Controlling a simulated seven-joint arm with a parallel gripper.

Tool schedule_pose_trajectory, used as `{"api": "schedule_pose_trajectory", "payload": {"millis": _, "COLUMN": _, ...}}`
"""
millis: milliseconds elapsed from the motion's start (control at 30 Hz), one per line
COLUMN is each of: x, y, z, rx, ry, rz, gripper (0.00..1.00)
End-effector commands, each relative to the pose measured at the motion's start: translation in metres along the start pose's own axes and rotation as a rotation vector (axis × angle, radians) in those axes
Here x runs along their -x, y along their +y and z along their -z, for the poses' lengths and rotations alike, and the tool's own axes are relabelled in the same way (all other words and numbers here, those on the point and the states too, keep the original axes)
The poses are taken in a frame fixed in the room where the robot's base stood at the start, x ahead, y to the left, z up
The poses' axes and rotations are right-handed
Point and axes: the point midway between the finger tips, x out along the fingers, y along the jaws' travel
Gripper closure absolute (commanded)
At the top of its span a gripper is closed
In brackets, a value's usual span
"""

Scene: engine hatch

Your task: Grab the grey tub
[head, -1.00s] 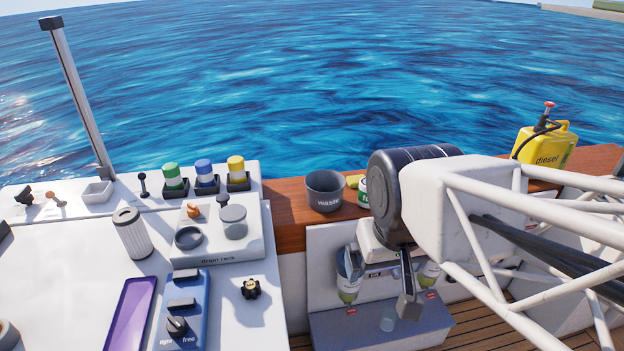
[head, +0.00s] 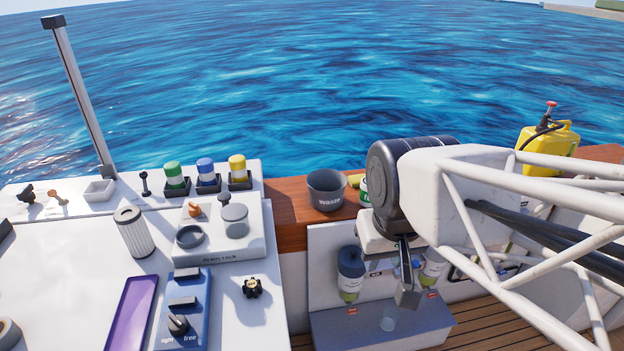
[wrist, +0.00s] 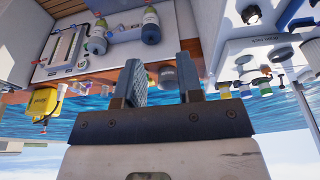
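The grey tub (head: 326,191), marked "waste", stands upright on the wooden ledge in the head view, left of my arm. In the wrist view, which looks upside down, the tub (wrist: 167,77) shows beyond my fingers, in the gap between them. My gripper (wrist: 163,82) is open, with clear space between its two fingers and nothing held. In the head view my gripper (head: 407,288) hangs below the ledge level, to the right of and lower than the tub, apart from it.
A green-labelled can (head: 363,192) stands close right of the tub. A drain rack (head: 222,246) lies to the left.

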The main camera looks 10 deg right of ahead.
Motion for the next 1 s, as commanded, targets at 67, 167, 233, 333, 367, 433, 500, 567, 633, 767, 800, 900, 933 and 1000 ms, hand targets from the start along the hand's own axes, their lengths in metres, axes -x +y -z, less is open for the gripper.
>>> {"api": "schedule_pose_trajectory", "payload": {"millis": 67, "x": -0.001, "y": 0.000, "z": 0.010, "rx": -0.006, "ry": -0.006, "rz": 0.001, "gripper": 0.66}}
{"api": "schedule_pose_trajectory", "payload": {"millis": 167, "x": 0.000, "y": 0.001, "z": 0.028, "rx": -0.018, "ry": -0.013, "rz": 0.002, "gripper": 0.66}}
{"api": "schedule_pose_trajectory", "payload": {"millis": 233, "x": -0.001, "y": 0.002, "z": 0.043, "rx": -0.028, "ry": -0.017, "rz": 0.003, "gripper": 0.66}}
{"api": "schedule_pose_trajectory", "payload": {"millis": 333, "x": -0.002, "y": 0.003, "z": 0.067, "rx": -0.044, "ry": -0.026, "rz": 0.005, "gripper": 0.66}}
{"api": "schedule_pose_trajectory", "payload": {"millis": 367, "x": -0.003, "y": 0.004, "z": 0.074, "rx": -0.049, "ry": -0.029, "rz": 0.006, "gripper": 0.66}}
{"api": "schedule_pose_trajectory", "payload": {"millis": 433, "x": -0.005, "y": 0.005, "z": 0.092, "rx": -0.060, "ry": -0.035, "rz": 0.007, "gripper": 0.66}}
{"api": "schedule_pose_trajectory", "payload": {"millis": 500, "x": -0.008, "y": 0.006, "z": 0.109, "rx": -0.072, "ry": -0.041, "rz": 0.009, "gripper": 0.66}}
{"api": "schedule_pose_trajectory", "payload": {"millis": 567, "x": -0.011, "y": 0.008, "z": 0.124, "rx": -0.081, "ry": -0.045, "rz": 0.010, "gripper": 0.66}}
{"api": "schedule_pose_trajectory", "payload": {"millis": 633, "x": -0.015, "y": 0.009, "z": 0.141, "rx": -0.093, "ry": -0.050, "rz": 0.011, "gripper": 0.66}}
{"api": "schedule_pose_trajectory", "payload": {"millis": 767, "x": -0.024, "y": 0.013, "z": 0.173, "rx": -0.114, "ry": -0.062, "rz": 0.013, "gripper": 0.66}}
{"api": "schedule_pose_trajectory", "payload": {"millis": 800, "x": -0.027, "y": 0.014, "z": 0.182, "rx": -0.120, "ry": -0.064, "rz": 0.014, "gripper": 0.66}}
{"api": "schedule_pose_trajectory", "payload": {"millis": 900, "x": -0.036, "y": 0.017, "z": 0.207, "rx": -0.136, "ry": -0.072, "rz": 0.015, "gripper": 0.66}}
{"api": "schedule_pose_trajectory", "payload": {"millis": 933, "x": -0.039, "y": 0.018, "z": 0.213, "rx": -0.141, "ry": -0.074, "rz": 0.016, "gripper": 0.66}}
{"api": "schedule_pose_trajectory", "payload": {"millis": 1000, "x": -0.047, "y": 0.021, "z": 0.230, "rx": -0.153, "ry": -0.081, "rz": 0.017, "gripper": 0.66}}
